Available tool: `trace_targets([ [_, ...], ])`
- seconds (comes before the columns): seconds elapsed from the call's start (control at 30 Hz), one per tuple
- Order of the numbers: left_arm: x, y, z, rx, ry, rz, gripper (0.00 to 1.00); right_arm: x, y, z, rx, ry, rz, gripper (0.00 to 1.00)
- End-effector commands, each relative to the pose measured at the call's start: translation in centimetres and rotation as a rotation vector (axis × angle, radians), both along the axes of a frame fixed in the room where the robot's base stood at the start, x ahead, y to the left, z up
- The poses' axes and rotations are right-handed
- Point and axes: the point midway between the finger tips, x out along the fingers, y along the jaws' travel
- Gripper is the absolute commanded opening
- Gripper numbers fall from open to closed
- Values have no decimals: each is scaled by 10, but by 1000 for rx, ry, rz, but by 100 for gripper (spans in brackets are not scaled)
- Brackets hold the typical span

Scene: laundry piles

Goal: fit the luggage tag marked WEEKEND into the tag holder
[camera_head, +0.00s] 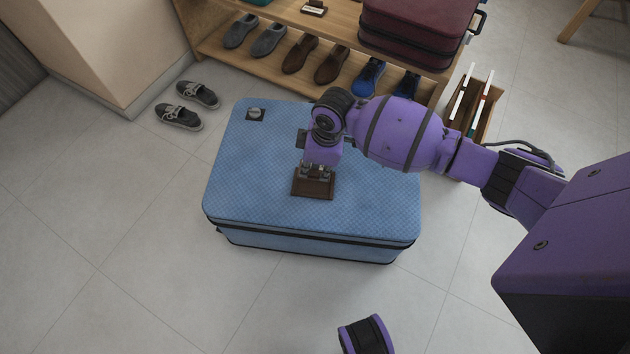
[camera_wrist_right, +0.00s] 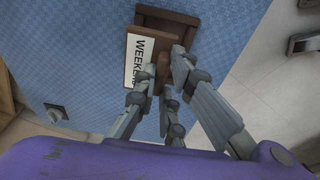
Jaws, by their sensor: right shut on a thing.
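The WEEKEND luggage tag shows in the right wrist view as a white label (camera_wrist_right: 135,62) with black lettering. The brown tag holder (camera_wrist_right: 167,17) lies on the blue suitcase; it also shows in the head view (camera_head: 313,190). My right gripper (camera_wrist_right: 164,66) is shut on the tag's brown grip, beside the white label. In the head view my right gripper (camera_head: 317,172) points down right at the holder. The tag is over or within the holder's outline; I cannot tell whether it is seated. The fingers hide part of both. My left gripper is not in view.
The blue suitcase (camera_head: 255,180) lies flat on the tiled floor. Behind it a wooden shelf (camera_head: 270,72) holds several shoes, a dark red suitcase (camera_head: 415,30) and another small label piece (camera_head: 314,9). Grey shoes (camera_head: 180,117) stand at left. A wooden crate (camera_head: 486,110) stands at right.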

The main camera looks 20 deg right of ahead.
Motion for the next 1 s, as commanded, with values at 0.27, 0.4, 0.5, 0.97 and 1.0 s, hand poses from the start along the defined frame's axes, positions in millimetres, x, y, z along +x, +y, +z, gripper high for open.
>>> trace_targets([
  [0.27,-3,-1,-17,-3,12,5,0,-12,10,-43,0,5,-1,0],
  [0.4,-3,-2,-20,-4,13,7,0,-11,10,-50,-1,1,0,0],
  [0.5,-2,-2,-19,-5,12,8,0,-11,10,-48,0,-1,0,0],
  [0.97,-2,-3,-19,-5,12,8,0,-11,10,-51,0,1,0,28],
  [1.0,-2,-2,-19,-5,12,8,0,-11,10,-51,0,1,0,28],
])
